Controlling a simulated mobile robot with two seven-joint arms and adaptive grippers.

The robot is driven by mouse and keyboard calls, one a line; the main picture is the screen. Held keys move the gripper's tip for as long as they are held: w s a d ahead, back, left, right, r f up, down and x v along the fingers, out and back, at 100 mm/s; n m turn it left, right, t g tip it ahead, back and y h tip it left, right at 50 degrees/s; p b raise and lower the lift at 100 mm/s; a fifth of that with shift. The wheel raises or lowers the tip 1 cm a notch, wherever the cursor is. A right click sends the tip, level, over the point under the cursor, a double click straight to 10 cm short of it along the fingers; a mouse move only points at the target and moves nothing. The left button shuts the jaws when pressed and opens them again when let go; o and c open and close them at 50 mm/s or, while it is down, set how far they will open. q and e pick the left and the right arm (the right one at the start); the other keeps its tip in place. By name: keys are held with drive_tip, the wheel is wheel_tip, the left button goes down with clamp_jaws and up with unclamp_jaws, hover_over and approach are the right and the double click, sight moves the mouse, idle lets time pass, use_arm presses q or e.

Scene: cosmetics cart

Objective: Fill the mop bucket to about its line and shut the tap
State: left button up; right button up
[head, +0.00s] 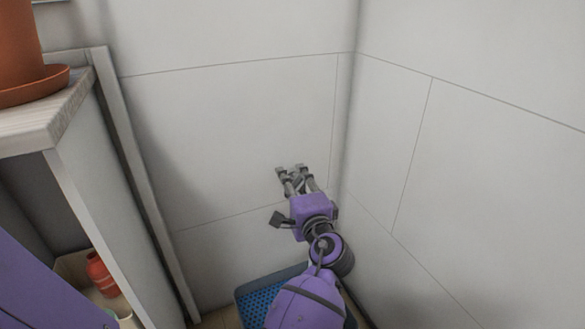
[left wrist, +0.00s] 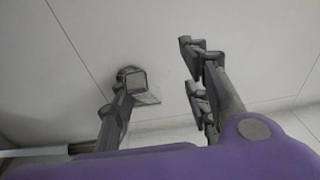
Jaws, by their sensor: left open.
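My left gripper (head: 291,173) is open near the pale wall in the corner. Its spread fingers also show in the left wrist view (left wrist: 166,78), with nothing held between them and wall behind. A blue perforated thing (head: 258,299) with a grey-blue rim is low in the corner, partly behind my left arm. I cannot tell whether it is part of the mop bucket. No tap, water or fill line can be made out. My right gripper is not in view.
A pale shelf unit (head: 105,215) stands at the left, with a terracotta pot and saucer (head: 30,88) on top and a small orange-red vase (head: 102,273) inside. Bare walls (head: 440,130) meet at the corner to the right. A pale bar (left wrist: 32,152) shows at the wrist view's lower left.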

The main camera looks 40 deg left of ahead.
sight(294, 184)
use_arm(q)
drive_tip(key=o, duration=1.1)
drive_tip(key=r, duration=0.7)
drive_tip(key=shift+w+a+r, duration=0.1)
drive_tip(key=shift+w+r, duration=0.3)
drive_tip(key=shift+r, duration=0.3)
wheel_tip(294, 184, down, 3)
drive_tip(key=shift+f, duration=0.1)
drive_tip(key=shift+c, duration=0.4)
drive_tip(key=shift+w+d+p+v, duration=0.15)
drive_tip(key=shift+p+v, duration=0.15)
drive_tip(key=shift+v, duration=1.4)
drive_tip(key=shift+w+d+p+v, duration=0.15)
drive_tip(key=shift+p+v, duration=0.15)
drive_tip(key=shift+v, duration=1.4)
drive_tip(key=c, duration=0.4)
drive_tip(key=shift+v, duration=0.85)
drive_tip(key=c, duration=0.6)
drive_tip(key=shift+s+d+f, duration=0.2)
drive_tip(key=shift+s+d, duration=0.05)
drive_tip(key=shift+s, duration=0.05)
drive_tip(key=shift+f+h, duration=0.15)
drive_tip(key=shift+h, duration=0.15)
